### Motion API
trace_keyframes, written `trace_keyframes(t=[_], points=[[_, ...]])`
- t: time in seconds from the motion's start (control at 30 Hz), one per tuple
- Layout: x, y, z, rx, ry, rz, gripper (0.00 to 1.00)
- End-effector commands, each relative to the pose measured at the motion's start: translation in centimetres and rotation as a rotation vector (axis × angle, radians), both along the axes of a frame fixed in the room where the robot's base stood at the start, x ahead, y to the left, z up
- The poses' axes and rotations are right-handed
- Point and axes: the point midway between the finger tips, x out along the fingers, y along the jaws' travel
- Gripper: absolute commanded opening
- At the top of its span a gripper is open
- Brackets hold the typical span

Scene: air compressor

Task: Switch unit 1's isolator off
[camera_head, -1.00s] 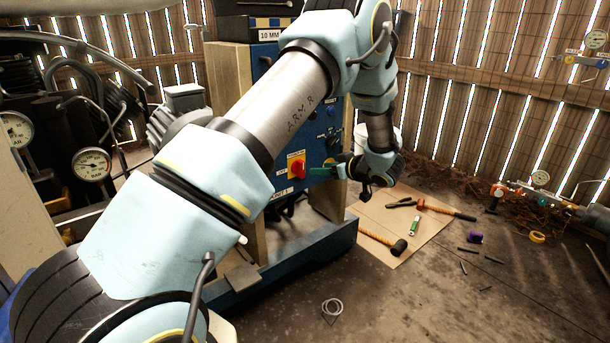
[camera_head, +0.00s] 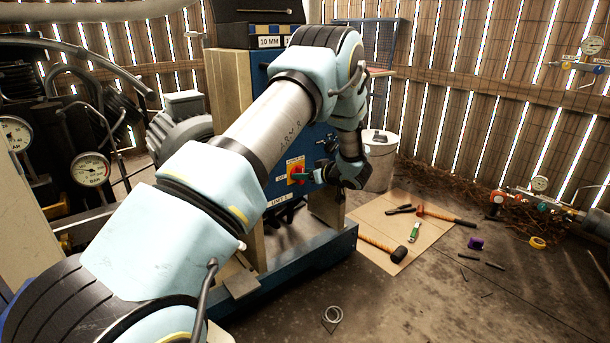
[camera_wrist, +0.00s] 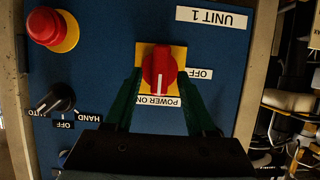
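Unit 1's isolator is a red rotary knob (camera_wrist: 159,66) on a yellow plate (camera_wrist: 176,52), set in a blue panel. In the wrist view the panel appears upside down. The knob's white mark points to the "POWER ON" label (camera_wrist: 158,101); an "OFF" label (camera_wrist: 199,74) is to the side. My gripper (camera_wrist: 162,84) is open, its two green fingers on either side of the knob, with small gaps apparent. Whether they touch it is unclear. In the head view the knob (camera_head: 296,171) shows just left of my gripper (camera_head: 313,176).
The wrist view shows a red emergency button (camera_wrist: 45,28) and a black HAND/OFF/AUTO selector (camera_wrist: 58,98) on the same panel. A "UNIT 1" label (camera_wrist: 212,17) lies near the knob. A white bucket (camera_head: 380,165) stands beside the cabinet. Tools lie on a floor mat (camera_head: 435,232).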

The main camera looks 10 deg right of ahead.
Motion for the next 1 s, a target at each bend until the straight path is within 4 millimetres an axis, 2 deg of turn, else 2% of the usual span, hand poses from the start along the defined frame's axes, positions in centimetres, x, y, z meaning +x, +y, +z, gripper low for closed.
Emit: trace_keyframes(t=[0.07,0.47,1.0], points=[[-0.02,-0.01,0.0,0.0,0.0,0.0,0.45],[-0.03,-0.01,0.0,0.0,0.0,0.0,0.0],[-0.07,0.08,-0.09,-0.029,-0.013,0.001,0.0]])
